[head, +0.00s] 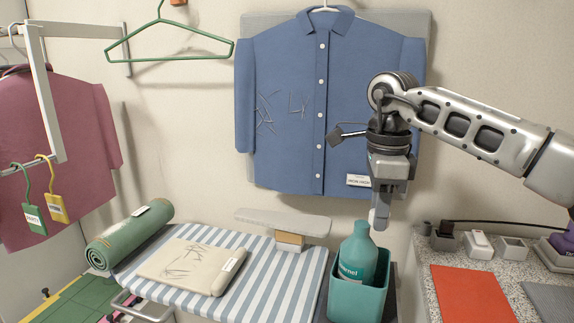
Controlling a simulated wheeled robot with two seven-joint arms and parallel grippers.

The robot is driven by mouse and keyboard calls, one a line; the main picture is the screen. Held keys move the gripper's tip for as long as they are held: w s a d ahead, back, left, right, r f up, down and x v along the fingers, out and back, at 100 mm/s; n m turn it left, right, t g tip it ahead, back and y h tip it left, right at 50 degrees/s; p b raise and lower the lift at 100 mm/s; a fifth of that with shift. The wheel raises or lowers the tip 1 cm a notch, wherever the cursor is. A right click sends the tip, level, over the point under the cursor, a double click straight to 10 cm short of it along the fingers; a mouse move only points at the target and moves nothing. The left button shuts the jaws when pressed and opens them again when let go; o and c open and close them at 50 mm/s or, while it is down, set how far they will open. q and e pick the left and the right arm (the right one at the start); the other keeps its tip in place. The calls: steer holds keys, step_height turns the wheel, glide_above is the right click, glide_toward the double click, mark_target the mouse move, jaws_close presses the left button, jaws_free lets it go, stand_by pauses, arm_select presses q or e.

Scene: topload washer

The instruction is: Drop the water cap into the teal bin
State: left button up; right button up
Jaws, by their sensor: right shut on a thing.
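My right gripper (379,210) comes in from the right and points down, above and slightly right of the teal bin's middle. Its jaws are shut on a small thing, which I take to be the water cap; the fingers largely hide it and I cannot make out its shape. The teal bin (356,303) stands at the right end of the striped board. A teal bottle (357,258) with lettering stands in the bin, its neck rising above the rim close below and left of my fingertips. My left gripper is not in view.
A striped ironing board (250,290) carries a folded beige cloth (192,264) and a small sleeve board (285,222). A blue shirt (290,110) hangs behind my right gripper. On the right counter are small holders (478,245) and a red cloth (470,293).

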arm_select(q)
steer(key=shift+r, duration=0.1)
arm_select(e)
steer(key=shift+f, duration=0.25)
steer(key=o, duration=1)
steer(key=shift+r, duration=0.55)
arm_select(q)
steer(key=p, duration=0.3)
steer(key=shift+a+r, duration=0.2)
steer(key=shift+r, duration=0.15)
arm_select(e)
step_height(320, 180, up, 15)
steer(key=shift+f, duration=0.15)
